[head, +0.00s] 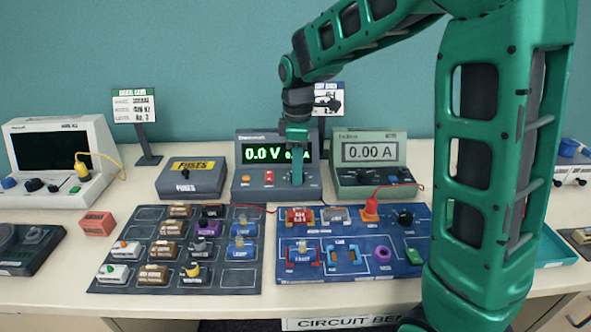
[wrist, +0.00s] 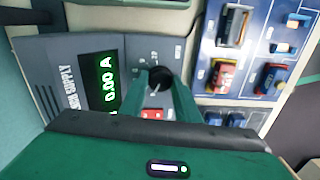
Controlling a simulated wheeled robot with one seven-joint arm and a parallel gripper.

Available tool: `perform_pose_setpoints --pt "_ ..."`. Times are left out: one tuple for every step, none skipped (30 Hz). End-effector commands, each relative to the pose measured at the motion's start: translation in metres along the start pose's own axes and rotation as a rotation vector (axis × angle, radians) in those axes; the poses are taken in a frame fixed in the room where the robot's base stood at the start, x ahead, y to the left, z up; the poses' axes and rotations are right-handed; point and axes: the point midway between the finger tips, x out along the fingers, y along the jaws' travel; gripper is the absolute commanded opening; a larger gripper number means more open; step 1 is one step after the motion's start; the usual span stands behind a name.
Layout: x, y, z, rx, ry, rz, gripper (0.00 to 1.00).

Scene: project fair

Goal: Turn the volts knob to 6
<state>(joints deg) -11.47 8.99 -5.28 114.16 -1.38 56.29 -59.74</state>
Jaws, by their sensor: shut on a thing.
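The power supply (head: 243,178) stands at the back middle of the bench, its green display reading 0.0 V in the head view. In the wrist view its display (wrist: 101,82) shows 0.00 A. My gripper (head: 297,180) reaches down to the right part of its front panel. In the wrist view, the green fingers of my gripper (wrist: 161,88) are shut on a dark round knob (wrist: 159,77) with a pale pointer line. Scale marks show beside the knob. The knob's label is too small to read, and the fingers hide part of its rim. A red button (wrist: 152,113) lies close by.
A meter (head: 369,152) reading 0.00 A stands just right of the supply, and a fuses box (head: 190,180) just left. A component tray (head: 240,276) and a blue circuit board (head: 345,273) lie in front. Red wires cross the bench there.

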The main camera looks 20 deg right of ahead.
Motion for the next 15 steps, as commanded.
perform_pose_setpoints --pt "-0.0012 0.0022 0.0001 0.031 0.002 0.005 0.07" --pt "-0.0012 0.0023 0.0002 0.051 0.002 0.006 0.07" --pt "-0.0012 0.0025 0.0003 0.080 0.002 0.006 0.07" --pt "-0.0013 0.0025 0.0003 0.103 0.002 0.006 0.07" --pt "-0.0013 0.0026 0.0003 0.128 0.003 0.006 0.07" --pt "-0.0014 0.0027 0.0002 0.163 0.003 0.006 0.07" --pt "-0.0014 0.0027 0.0001 0.190 0.003 0.006 0.07" --pt "-0.0014 0.0027 0.0001 0.217 0.003 0.006 0.07" --pt "-0.0015 0.0026 -0.0003 0.255 0.003 0.007 0.07" --pt "-0.0015 0.0027 -0.0004 0.283 0.004 0.007 0.07" --pt "-0.0016 0.0027 -0.0005 0.312 0.004 0.007 0.07" --pt "-0.0016 0.0028 -0.0005 0.350 0.004 0.007 0.07" --pt "-0.0016 0.0028 -0.0005 0.379 0.004 0.007 0.07" --pt "-0.0017 0.0028 -0.0006 0.407 0.004 0.007 0.07" --pt "-0.0017 0.0029 -0.0006 0.445 0.005 0.007 0.07"
